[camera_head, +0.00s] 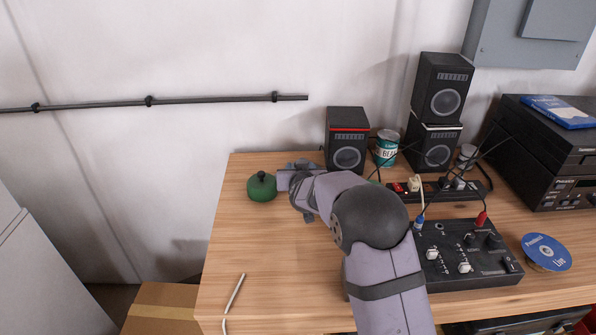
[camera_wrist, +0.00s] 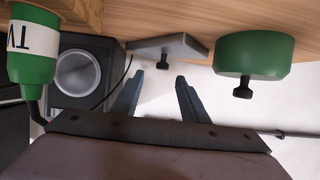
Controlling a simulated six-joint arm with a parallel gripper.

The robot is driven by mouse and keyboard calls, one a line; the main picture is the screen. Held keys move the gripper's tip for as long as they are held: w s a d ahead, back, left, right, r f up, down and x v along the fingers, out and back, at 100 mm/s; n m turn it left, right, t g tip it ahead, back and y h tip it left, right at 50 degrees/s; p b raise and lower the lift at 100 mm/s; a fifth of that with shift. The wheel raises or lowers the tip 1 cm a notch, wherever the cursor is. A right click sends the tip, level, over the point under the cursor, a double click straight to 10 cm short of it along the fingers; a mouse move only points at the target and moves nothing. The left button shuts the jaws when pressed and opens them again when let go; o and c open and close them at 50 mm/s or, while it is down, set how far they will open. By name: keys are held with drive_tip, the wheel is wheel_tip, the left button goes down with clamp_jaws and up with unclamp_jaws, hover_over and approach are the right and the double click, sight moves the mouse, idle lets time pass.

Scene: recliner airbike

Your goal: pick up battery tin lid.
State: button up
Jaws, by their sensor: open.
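A flat grey square lid (camera_wrist: 168,46) with a small black knob lies on the wooden table in the wrist view, which shows the scene upside down. A round green piece (camera_head: 262,188) with a black knob stands at the table's left side; it also shows in the wrist view (camera_wrist: 254,53). No label tells which is the battery tin lid. My gripper (camera_wrist: 160,78) is open and empty, its fingers apart and pointing toward the grey lid's knob. In the head view my arm and gripper hide most of the grey lid's area.
A green bottle (camera_wrist: 33,62) with a white label stands left in the wrist view, near a black speaker (camera_wrist: 88,70). In the head view a tin can (camera_head: 387,148), speakers (camera_head: 440,90) and a black mixer (camera_head: 465,255) stand to the right. The table's front left is mostly clear.

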drive_tip(key=shift+f+p+x, duration=0.1)
drive_tip(key=shift+p+x, duration=0.45)
drive_tip(key=shift+x, duration=0.75)
drive_tip(key=shift+f+p+x, duration=0.15)
drive_tip(key=shift+p+x, duration=0.35)
drive_tip(key=shift+x, duration=0.8)
drive_tip(key=shift+s+a, duration=0.1)
drive_tip(key=shift+a, duration=0.05)
clamp_jaws()
